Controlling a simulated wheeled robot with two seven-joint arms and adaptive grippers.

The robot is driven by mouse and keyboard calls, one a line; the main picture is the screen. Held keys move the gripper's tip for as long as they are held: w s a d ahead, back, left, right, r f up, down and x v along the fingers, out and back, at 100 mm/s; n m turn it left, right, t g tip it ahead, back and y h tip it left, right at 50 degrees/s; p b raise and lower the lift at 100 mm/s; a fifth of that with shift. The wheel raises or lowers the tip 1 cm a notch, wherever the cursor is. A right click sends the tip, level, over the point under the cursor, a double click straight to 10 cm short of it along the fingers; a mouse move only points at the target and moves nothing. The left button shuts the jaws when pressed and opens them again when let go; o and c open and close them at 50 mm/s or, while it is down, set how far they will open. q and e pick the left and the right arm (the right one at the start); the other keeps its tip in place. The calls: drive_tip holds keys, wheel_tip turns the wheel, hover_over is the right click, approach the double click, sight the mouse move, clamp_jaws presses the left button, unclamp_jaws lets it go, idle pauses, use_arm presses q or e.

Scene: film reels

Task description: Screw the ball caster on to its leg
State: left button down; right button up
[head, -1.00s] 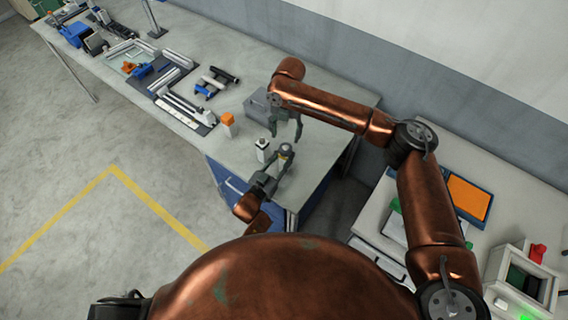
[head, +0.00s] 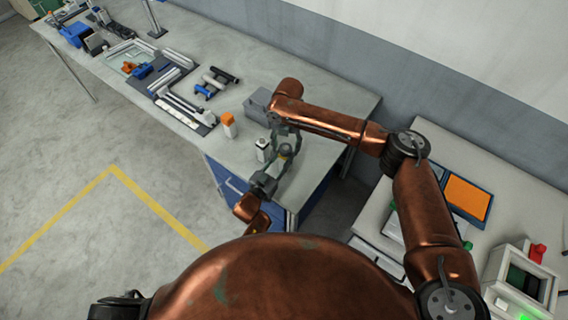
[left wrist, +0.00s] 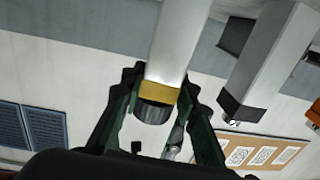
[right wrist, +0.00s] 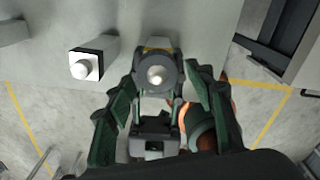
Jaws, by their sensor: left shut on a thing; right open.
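A white leg (left wrist: 182,45) with a yellow band stands on the table. The ball caster (right wrist: 158,76), a dark round housing with a pale ball, sits on its top end, and its dark side shows in the left wrist view (left wrist: 153,111). Whether it is fully seated cannot be told. My left gripper (head: 280,165) is shut on the leg near its top. My right gripper (right wrist: 160,100) is open above, its fingers on either side of the caster with gaps. A second white leg (left wrist: 270,60) with a black end and a pale rounded tip stands beside it.
A grey box (head: 257,105) and an orange-topped white block (head: 229,125) stand nearby on the table. Tubes (head: 215,83) and trays of parts (head: 185,110) lie farther left. The table's right edge is close. A side table (head: 490,240) stands at the right.

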use_arm(q)
drive_tip(key=shift+a+f, duration=0.1)
drive_tip(key=shift+f, duration=0.25)
use_arm(e)
drive_tip(key=shift+f, duration=0.65)
drive_tip(key=shift+c, duration=0.3)
